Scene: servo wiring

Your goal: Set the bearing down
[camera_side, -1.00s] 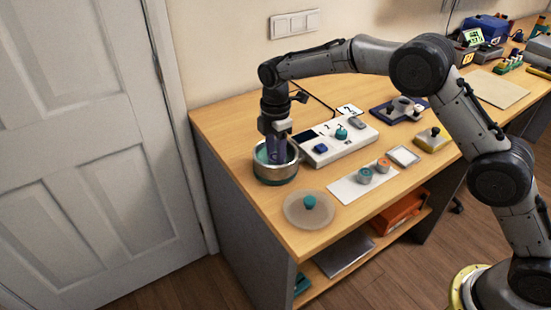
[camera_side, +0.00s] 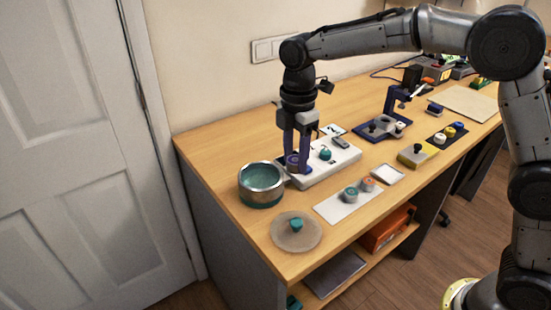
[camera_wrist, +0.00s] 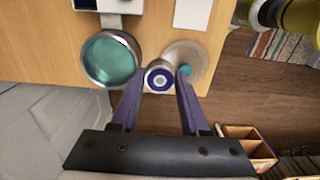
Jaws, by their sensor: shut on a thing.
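My gripper (camera_side: 297,167) hangs fingers down just right of the round metal pot (camera_side: 262,196), in front of the left end of the white switch box. In the wrist view its fingertips (camera_wrist: 159,80) are closed on the bearing (camera_wrist: 159,77), a small ring with a pale rim and blue face. In the side view the fingers largely hide the bearing. The pot has a teal interior, and its open top also shows in the wrist view (camera_wrist: 110,60). I cannot tell how high the bearing is above the table.
A round lid (camera_side: 296,240) with a teal knob lies in front of the pot. A white mat (camera_side: 335,208) with two small round parts lies right of it. The white switch box (camera_side: 345,154) is behind. The table's front edge is close to the lid.

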